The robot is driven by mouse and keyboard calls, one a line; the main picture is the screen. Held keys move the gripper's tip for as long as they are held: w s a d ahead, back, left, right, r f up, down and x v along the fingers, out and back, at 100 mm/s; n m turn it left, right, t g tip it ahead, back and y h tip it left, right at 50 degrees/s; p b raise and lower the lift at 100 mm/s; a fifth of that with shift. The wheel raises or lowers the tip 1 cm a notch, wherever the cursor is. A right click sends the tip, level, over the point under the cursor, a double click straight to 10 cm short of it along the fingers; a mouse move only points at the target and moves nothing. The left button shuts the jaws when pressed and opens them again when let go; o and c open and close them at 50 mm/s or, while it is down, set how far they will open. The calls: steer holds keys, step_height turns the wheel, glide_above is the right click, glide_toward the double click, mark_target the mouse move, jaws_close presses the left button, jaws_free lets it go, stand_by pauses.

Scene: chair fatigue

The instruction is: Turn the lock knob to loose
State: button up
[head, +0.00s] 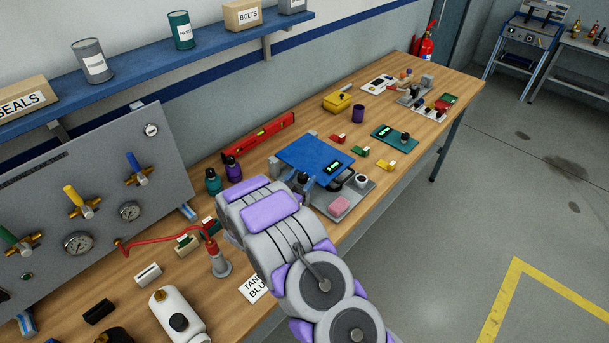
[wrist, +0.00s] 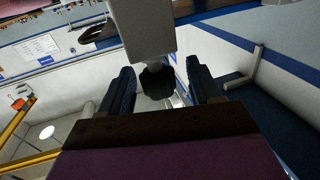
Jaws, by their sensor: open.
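In the wrist view my gripper (wrist: 158,72) is open, with one dark finger on each side of a black lobed knob (wrist: 157,82). The knob sits at the end of a grey block (wrist: 146,28) and shows gaps to both fingers. I cannot read any loose or lock marking on it. In the head view my lilac and grey arm reaches to the chair test rig, which has a blue plate (head: 312,157). The arm hides most of my gripper there, and I cannot make out the same knob for sure.
A pink block (head: 340,205) sits on the rig's grey base. A red level (head: 258,135), small coloured blocks and a teal device (head: 394,138) share the wooden bench (head: 285,241). A gauge panel (head: 95,200) stands at left. Floor to the right is clear.

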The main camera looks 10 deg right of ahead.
steer(key=shift+x, duration=1.25)
steer(key=c, duration=1)
steer(key=shift+o, duration=0.2)
